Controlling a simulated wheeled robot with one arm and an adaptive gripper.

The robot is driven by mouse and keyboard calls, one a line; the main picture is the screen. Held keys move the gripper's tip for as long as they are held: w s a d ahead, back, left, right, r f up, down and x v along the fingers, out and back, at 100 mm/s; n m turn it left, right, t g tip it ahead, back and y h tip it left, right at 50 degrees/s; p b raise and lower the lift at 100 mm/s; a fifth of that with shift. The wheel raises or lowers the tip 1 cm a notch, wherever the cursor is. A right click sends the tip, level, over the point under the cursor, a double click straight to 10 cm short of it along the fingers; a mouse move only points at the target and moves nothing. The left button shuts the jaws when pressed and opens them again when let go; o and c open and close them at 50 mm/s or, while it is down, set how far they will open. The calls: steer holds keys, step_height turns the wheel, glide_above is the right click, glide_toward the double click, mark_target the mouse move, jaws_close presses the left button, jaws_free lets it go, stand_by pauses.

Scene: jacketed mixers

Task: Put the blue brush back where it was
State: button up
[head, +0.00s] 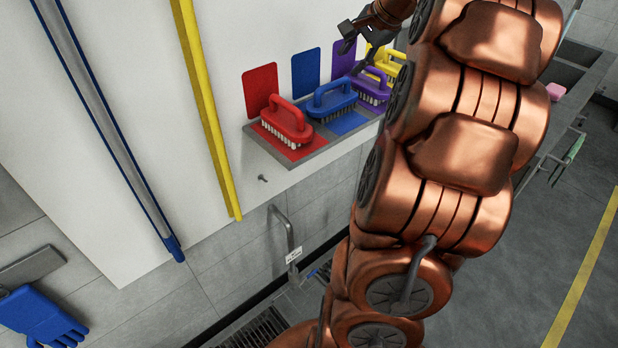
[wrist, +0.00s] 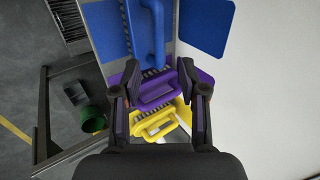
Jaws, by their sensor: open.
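The blue brush (head: 333,103) stands bristles down on the grey wall shelf (head: 260,147), between the red brush (head: 287,122) and the purple brush (head: 371,92). Part of the blue patch (head: 348,123) on the shelf shows in front of it. A blue panel (head: 306,73) is on the wall behind. My gripper (head: 362,62) is open and empty, above and behind the blue brush's right end. In the wrist view the blue brush (wrist: 157,35) lies ahead of the fingertips (wrist: 159,68), apart from them; the purple brush (wrist: 157,93) shows between the fingers.
The yellow brush (head: 384,62) is at the shelf's far end, partly hidden by my arm. Red (head: 260,90) and purple (head: 343,58) panels flank the blue one. A yellow pole (head: 207,110) hangs left of the shelf. A green bucket (wrist: 93,118) is on the floor.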

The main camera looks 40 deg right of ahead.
steer(key=s+a+f+n+g+y, duration=0.15)
steer(key=a+f+n, duration=0.25)
steer(key=a, duration=0.8)
steer(key=s+a+f+n+g+y, duration=0.15)
steer(key=a+f+n, duration=0.25)
steer(key=a, duration=0.9)
steer(key=s+a+f+n+g+h, duration=0.1)
steer(key=s+a+f+n, duration=0.4)
steer(key=s, duration=0.5)
steer(key=s+a+f+n+g+h, duration=0.1)
steer(key=s+a+f+n+g, duration=0.3)
steer(key=s+a, duration=0.3)
steer(key=s+f+n, duration=0.1)
steer(key=s, duration=0.2)
steer(key=shift+s+a+f+g+h, duration=0.15)
steer(key=shift+s+f+g+h, duration=0.15)
steer(key=shift+f+h, duration=0.1)
